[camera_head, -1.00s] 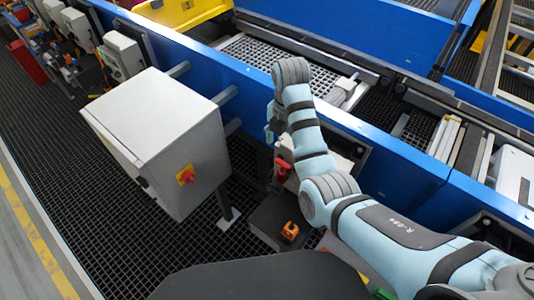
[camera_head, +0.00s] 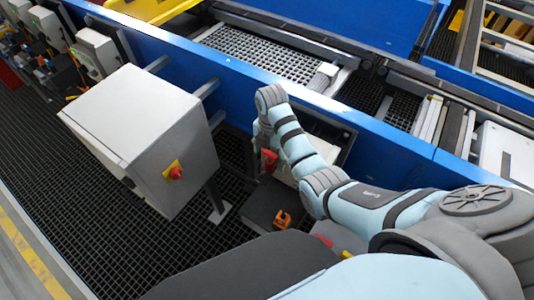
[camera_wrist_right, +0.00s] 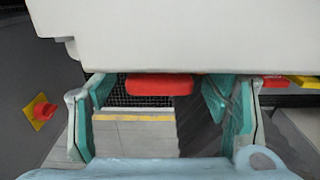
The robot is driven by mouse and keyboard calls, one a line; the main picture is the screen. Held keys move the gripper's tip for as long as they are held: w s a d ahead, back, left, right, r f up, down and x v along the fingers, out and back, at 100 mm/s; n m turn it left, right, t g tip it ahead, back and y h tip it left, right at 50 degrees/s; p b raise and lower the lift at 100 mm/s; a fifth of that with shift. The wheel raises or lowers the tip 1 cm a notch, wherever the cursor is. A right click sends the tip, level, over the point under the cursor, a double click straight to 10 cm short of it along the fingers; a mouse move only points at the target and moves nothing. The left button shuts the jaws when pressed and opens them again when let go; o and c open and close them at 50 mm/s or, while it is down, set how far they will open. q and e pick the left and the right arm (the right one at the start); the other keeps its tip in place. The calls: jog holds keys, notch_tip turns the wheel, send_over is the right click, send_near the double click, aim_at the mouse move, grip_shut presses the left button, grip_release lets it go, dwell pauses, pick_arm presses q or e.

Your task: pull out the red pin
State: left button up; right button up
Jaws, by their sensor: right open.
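The red pin (camera_head: 270,162) shows in the head view as a small red piece at the front of a pale box below the blue conveyor rail. In the right wrist view the red pin (camera_wrist_right: 162,85) is a wide red bar under a white housing edge. My right gripper (camera_wrist_right: 160,110) is open, with teal fingers on either side of the bar and gaps between. In the head view my right gripper (camera_head: 262,138) hangs from the bent wrist beside the pin, partly hidden by the arm. My left gripper is not in view.
A grey control box (camera_head: 140,135) with a red and yellow switch (camera_head: 173,172) stands to the left. An orange part (camera_head: 282,219) lies on a dark base below. The blue rail (camera_head: 240,75) runs behind my arm. Dark grating floor (camera_head: 90,220) is open at left.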

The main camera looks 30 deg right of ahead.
jog(key=shift+w+a+f, duration=0.1)
jog(key=shift+f, duration=0.05)
jog(key=c, duration=1.3)
jog(key=shift+r, duration=2.9)
